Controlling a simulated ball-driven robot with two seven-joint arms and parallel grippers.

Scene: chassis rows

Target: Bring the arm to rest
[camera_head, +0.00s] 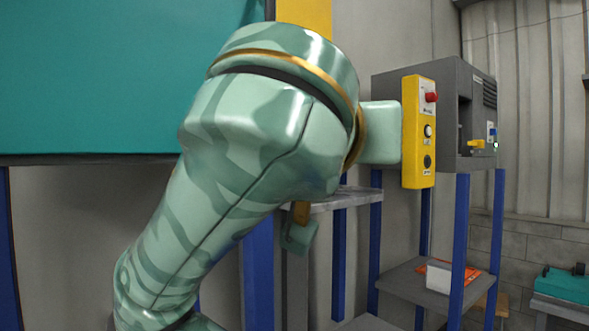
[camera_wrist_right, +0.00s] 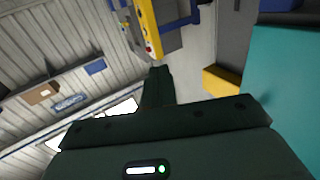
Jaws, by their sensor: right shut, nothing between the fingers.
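A large pale green, dark-striped arm link of mine (camera_head: 235,150) fills the middle of the head view, rising from the lower left. It hides part of the stands behind it. My left gripper is not in view.
A yellow control panel (camera_head: 418,130) with a red button is fixed to a grey machine box (camera_head: 478,105) on blue posts, right of the arm. A teal board (camera_head: 90,80) spans the upper left. A shelf (camera_head: 405,280) below holds a white-and-orange item (camera_head: 438,276). A teal case (camera_head: 565,285) sits far right.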

